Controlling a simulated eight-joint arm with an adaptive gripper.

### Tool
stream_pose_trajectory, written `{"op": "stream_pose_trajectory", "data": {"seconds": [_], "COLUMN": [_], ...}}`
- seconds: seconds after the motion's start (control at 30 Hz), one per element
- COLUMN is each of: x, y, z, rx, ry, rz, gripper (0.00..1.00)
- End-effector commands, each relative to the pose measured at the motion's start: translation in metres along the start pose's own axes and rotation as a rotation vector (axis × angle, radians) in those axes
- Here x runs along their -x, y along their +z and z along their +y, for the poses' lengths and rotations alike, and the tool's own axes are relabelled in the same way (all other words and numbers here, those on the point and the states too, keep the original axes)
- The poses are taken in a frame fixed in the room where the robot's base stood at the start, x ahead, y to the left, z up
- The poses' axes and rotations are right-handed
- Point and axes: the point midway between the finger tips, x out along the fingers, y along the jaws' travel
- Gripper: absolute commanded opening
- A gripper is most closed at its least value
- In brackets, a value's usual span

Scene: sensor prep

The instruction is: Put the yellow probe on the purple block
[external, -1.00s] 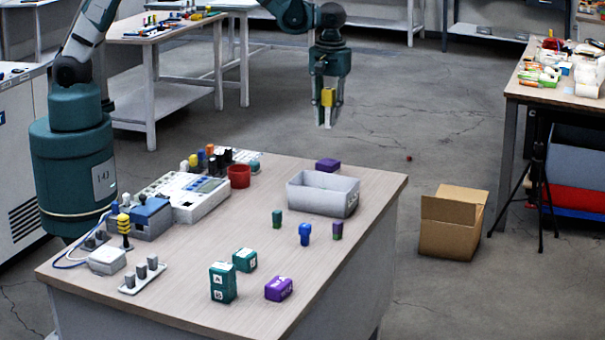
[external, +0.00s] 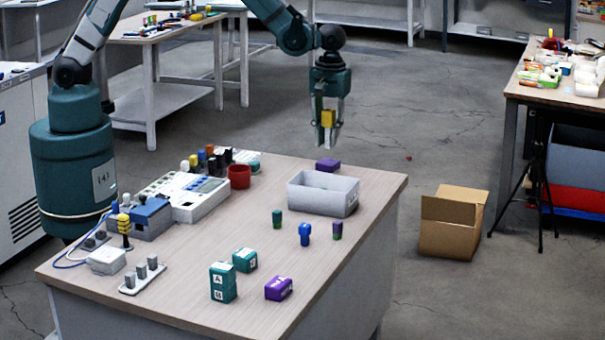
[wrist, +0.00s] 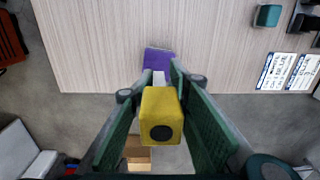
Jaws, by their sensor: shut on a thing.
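The yellow probe (external: 327,118), with a pale lower tip, is held upright between the fingers of my gripper (external: 327,133). In the wrist view my gripper (wrist: 160,82) is shut on the yellow probe (wrist: 161,103), whose near end has a dark round spot. A purple block (external: 327,165) lies near the table's back edge, below the gripper in the external view, with a gap between. It also shows in the wrist view as a purple block (wrist: 158,60), partly hidden by the probe tip and fingers. Another purple block (external: 279,288), with white markings, lies at the table's front.
A grey open bin (external: 323,205) stands just in front of the back purple block. A red cup (external: 239,176) is to its left. Small green, blue and purple-green pieces stand before the bin. Green blocks (external: 223,283) stand nearer the front.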

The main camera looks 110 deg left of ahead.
Motion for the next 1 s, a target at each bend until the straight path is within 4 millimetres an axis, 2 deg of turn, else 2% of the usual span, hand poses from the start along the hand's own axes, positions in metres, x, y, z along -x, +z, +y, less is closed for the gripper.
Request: {"op": "stream_pose_trajectory", "data": {"seconds": [0.17, 0.5, 1.0], "x": [-0.005, -0.035, -0.041], "y": [0.0, 0.0, 0.0], "z": [0.0, 0.001, 0.001], "rx": [0.0, 0.0, 0.0], "ry": [0.0, 0.0, 0.0], "rz": [0.0, 0.0, 0.0], "gripper": [0.05, 0.05, 0.05]}}
